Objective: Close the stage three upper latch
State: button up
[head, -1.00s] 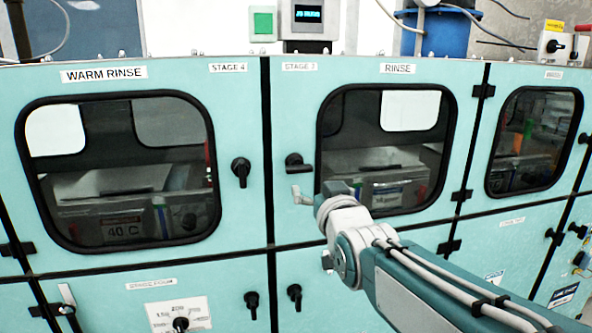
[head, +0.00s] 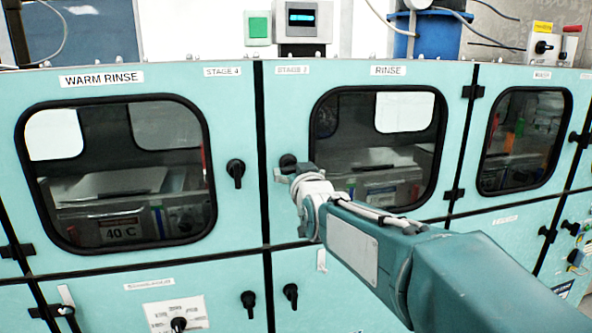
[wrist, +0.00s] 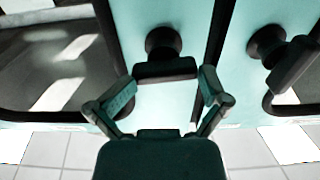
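The stage three upper latch (head: 288,160) is a black knob with a bar handle on the teal door, left of the rinse window. My gripper (head: 296,174) is in front of it and hides most of its handle in the head view. In the wrist view the latch (wrist: 164,48) lies just ahead, its dark bar crossways between my two spread fingers. My gripper (wrist: 166,82) is open; the left fingertip is close to the bar's end, but I cannot tell whether it touches.
The stage four latch (head: 236,172) hangs downward on the neighbouring door; it also shows in the wrist view (wrist: 280,50). Lower latches (head: 290,296) sit beneath. The rinse window (head: 385,140) is right of my gripper.

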jog(key=shift+w+a+r, duration=0.1)
jog(key=shift+w, duration=0.15)
jog(key=c, duration=0.6)
jog(key=shift+o, duration=0.2)
